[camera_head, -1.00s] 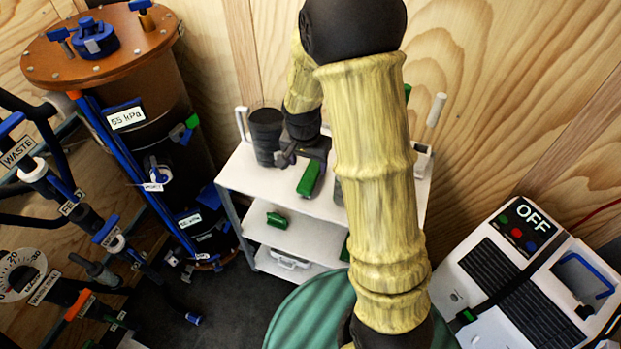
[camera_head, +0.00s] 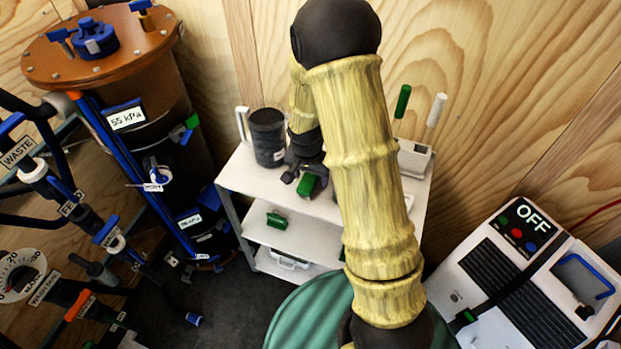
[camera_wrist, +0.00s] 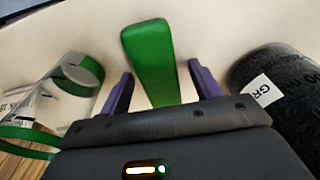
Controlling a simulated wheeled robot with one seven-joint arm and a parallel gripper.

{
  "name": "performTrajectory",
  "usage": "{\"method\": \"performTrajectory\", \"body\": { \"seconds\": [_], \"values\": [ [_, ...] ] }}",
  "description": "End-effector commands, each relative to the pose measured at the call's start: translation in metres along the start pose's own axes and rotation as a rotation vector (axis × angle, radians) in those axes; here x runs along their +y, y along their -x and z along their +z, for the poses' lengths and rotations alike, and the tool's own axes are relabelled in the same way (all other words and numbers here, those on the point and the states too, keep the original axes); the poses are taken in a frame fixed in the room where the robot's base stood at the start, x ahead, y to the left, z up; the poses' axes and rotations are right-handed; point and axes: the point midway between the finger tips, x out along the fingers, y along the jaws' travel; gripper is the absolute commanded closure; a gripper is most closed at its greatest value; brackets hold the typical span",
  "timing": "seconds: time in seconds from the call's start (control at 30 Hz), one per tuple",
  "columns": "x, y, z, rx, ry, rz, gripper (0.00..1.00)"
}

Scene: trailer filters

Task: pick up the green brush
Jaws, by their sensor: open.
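A green block-shaped thing (camera_head: 308,186), which looks like the green brush, lies on the white cart's top shelf, partly covered by my gripper (camera_head: 300,176). In the wrist view the green brush (camera_wrist: 150,58) lies lengthwise between the two purple-grey fingers of my gripper (camera_wrist: 162,82). The fingers are open, with a gap on each side of it. Its near end is hidden behind the gripper body. I cannot tell whether any bristles are under it. Another green-handled tool (camera_head: 402,101) stands upright in a white holder at the back right of the cart.
A dark labelled container (camera_wrist: 285,95) is at right in the wrist view, and a clear green-banded container (camera_wrist: 72,82) at left. The white cart (camera_head: 240,178) has lower shelves holding other items.

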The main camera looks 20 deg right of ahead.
Motion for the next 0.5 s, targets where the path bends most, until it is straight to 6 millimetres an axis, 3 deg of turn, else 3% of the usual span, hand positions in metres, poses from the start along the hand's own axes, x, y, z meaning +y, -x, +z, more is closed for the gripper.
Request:
{"method": "performTrajectory", "body": {
  "seconds": [0.4, 0.5],
  "values": [
    [0.0001, 0.0006, -0.0001, 0.0, -0.001, 0.0, 0.36],
    [0.0001, 0.0006, -0.0001, 0.0, -0.001, 0.0, 0.54]
  ]
}}
